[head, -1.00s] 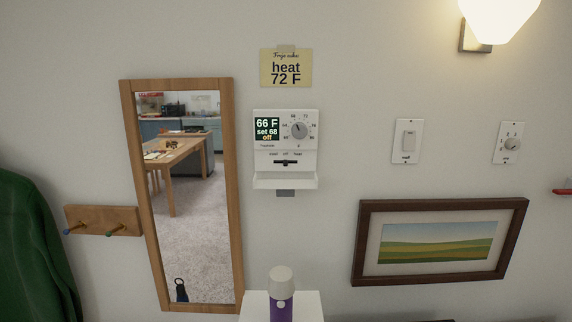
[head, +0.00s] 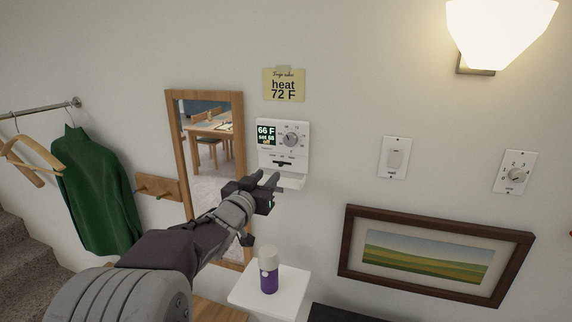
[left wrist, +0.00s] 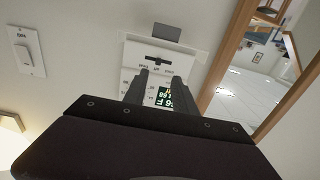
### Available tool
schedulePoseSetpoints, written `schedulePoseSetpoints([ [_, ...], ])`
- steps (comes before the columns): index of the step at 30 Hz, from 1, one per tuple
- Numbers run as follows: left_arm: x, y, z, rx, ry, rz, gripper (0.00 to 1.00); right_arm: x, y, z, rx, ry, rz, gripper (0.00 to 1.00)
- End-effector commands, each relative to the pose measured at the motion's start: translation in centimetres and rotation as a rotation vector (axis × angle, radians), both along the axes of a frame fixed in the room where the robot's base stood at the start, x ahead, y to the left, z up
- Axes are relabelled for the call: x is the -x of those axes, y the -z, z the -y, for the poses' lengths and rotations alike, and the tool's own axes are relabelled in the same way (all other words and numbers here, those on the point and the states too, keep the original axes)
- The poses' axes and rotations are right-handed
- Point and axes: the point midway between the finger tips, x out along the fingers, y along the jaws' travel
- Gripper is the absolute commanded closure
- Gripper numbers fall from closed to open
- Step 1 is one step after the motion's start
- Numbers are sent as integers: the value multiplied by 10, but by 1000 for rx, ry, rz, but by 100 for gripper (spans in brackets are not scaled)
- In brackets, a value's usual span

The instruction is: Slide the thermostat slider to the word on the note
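The white thermostat (head: 300,152) is on the wall. Its display (head: 266,135) reads 66 F, set 68, off. Its dark slider (head: 282,162) sits near the middle, under the small mode words; it also shows upside down in the left wrist view (left wrist: 158,60). The yellow note (head: 284,85) above reads heat 72 F. My left gripper (head: 266,180) is just below and left of the slider in the head view, apart from it. In the left wrist view its two fingers (left wrist: 152,86) are apart with nothing between them. My right gripper is not in view.
A wood-framed mirror (head: 177,130) hangs left of the thermostat. A purple bottle (head: 269,280) stands on a white ledge (head: 293,299) below. A switch (head: 394,158), a wall dial (head: 515,172) and a framed picture (head: 352,222) are to the right.

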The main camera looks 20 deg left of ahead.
Motion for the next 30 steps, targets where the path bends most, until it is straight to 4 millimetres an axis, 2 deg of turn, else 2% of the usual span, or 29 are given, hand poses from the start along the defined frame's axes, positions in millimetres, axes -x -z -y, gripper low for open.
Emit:
schedulePoseSetpoints([
  [6, -47, -3, -1, 2, 2, -5, 67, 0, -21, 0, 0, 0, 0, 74],
  [10, -68, -2, -3, 2, 1, -4, 67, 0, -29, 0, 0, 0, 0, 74],
  [15, -80, 0, -4, 1, 0, -4, 67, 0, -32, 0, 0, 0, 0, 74],
  [21, -80, 1, -4, 1, 0, -3, 67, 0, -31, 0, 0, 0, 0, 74],
  [22, -80, 1, -4, 1, 0, -3, 70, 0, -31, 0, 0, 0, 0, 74],
  [25, -80, 1, -4, 1, 0, -3, 98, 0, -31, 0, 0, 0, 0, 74],
  [30, -80, 1, -4, 0, 0, -3, 100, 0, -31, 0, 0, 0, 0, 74],
])
